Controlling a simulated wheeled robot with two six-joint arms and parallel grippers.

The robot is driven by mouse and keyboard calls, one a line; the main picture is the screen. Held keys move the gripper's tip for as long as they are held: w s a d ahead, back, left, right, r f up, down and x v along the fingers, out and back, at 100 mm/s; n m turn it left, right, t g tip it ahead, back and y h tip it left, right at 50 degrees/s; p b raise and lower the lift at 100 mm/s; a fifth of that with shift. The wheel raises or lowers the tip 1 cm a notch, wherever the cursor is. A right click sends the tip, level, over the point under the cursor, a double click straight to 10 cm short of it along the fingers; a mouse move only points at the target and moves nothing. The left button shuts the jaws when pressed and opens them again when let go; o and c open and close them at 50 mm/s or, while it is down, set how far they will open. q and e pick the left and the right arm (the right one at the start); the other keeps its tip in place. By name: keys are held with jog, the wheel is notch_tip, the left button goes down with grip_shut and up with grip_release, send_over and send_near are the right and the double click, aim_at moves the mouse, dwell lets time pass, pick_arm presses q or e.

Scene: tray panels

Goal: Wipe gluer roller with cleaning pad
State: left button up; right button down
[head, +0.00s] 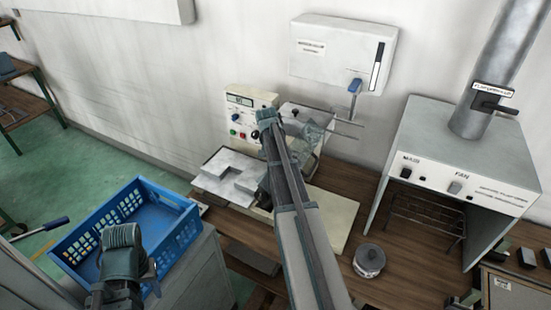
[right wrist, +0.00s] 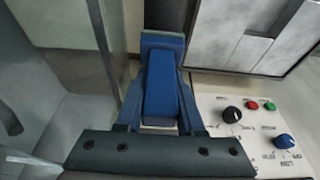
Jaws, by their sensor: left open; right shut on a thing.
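The gluer is the machine with a white control panel (head: 240,118) and a clear guard (head: 312,130) at the back of the wooden bench. I cannot make out its roller behind my arm and the guard. My right gripper (head: 268,117) reaches in front of the panel. In the right wrist view it is shut on a blue piece (right wrist: 160,90), narrow with a wider far end. I cannot tell whether this is the cleaning pad. The panel's knobs and buttons (right wrist: 258,115) lie to its right. My left gripper (head: 123,240) is open, over the blue crate's near side.
The blue crate (head: 185,215) on a grey cabinet looks empty. A wall box (head: 340,55) with a blue lever hangs behind the gluer.

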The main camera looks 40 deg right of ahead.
jog(key=shift+w+d, duration=0.45)
jog(key=shift+d, duration=0.5)
jog(key=shift+w+d, duration=0.5)
jog(key=shift+d, duration=0.5)
jog(key=shift+w+d, duration=0.45)
jog(key=shift+d, duration=0.5)
jog(key=shift+s+a, duration=0.1)
jog(key=shift+a, duration=0.1)
jog(key=shift+s+a, duration=0.35)
jog(key=shift+a, duration=0.35)
jog(key=shift+s+a, duration=0.3)
jog(key=shift+a, duration=0.35)
jog(key=shift+a, duration=0.1)
jog(key=shift+s+a+f, duration=0.1)
jog(key=shift+s+a, duration=0.3)
jog(key=shift+a, duration=0.3)
jog(key=shift+s+a, duration=0.4)
jog(key=shift+a, duration=0.3)
jog(key=shift+a, duration=0.1)
